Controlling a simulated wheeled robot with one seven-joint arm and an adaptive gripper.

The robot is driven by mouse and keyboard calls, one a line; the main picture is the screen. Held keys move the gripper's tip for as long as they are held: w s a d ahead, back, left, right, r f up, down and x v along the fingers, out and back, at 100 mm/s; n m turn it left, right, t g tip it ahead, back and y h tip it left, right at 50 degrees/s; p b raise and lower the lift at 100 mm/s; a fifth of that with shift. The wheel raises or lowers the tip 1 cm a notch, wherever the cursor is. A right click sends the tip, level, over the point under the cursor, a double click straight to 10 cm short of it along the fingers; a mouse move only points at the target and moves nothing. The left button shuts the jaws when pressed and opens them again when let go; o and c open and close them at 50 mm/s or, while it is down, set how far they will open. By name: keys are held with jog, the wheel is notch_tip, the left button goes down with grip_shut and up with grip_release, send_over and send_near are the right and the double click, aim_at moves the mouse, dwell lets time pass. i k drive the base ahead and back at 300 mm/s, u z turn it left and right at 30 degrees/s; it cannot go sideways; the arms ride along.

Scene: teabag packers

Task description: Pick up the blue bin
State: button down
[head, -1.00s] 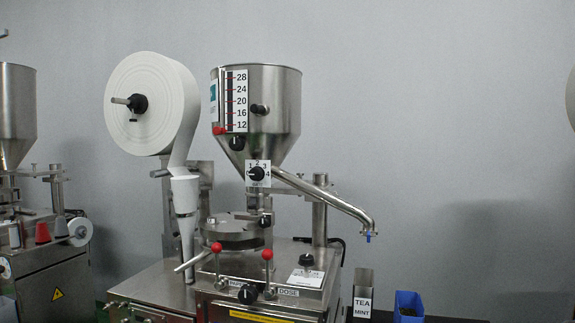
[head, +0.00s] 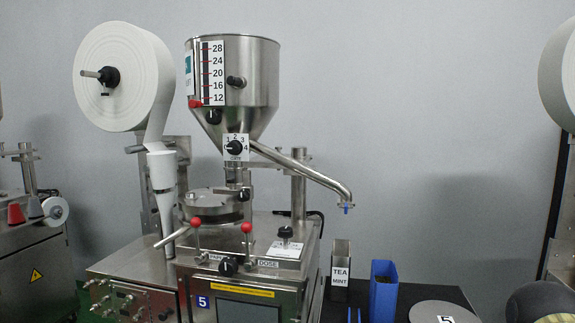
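The blue bin (head: 383,300) stands upright on a black surface to the right of the packing machine, in the lower right of the head view. It is a tall, narrow, open-topped box with something dark inside it. Its base is at or near the bottom edge of the picture. My gripper is not clearly in view. A dark rounded shape at the lower right corner cannot be told for certain.
A metal holder labelled TEA MINT (head: 340,272) stands just left of the bin. A grey round disc (head: 445,312) lies to its right. The steel machine (head: 225,240) with its hopper and slanted spout (head: 320,182) rises at the left.

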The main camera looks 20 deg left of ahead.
aim_at(382, 297)
jog(key=k, duration=0.5)
jog(key=u, duration=1.6)
jog(key=i, duration=0.8)
jog(key=z, duration=0.9)
